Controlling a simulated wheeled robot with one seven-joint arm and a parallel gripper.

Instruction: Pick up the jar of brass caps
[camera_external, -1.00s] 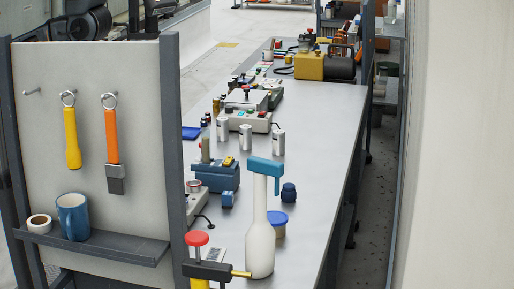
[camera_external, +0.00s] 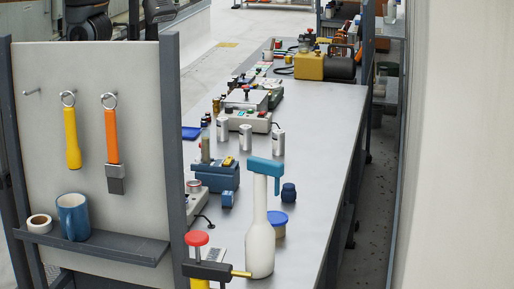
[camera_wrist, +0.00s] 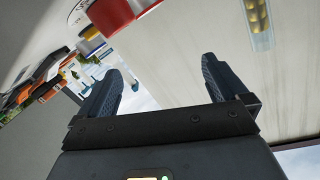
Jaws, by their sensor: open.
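The fingers are not visible in the external view.
The long grey bench (camera_external: 325,135) is bare along its right side. A white bottle with a blue spray head (camera_external: 260,235) stands near the front. A tool panel (camera_external: 130,75) stands front left. A red and white container (camera_wrist: 108,15) shows in the wrist view.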

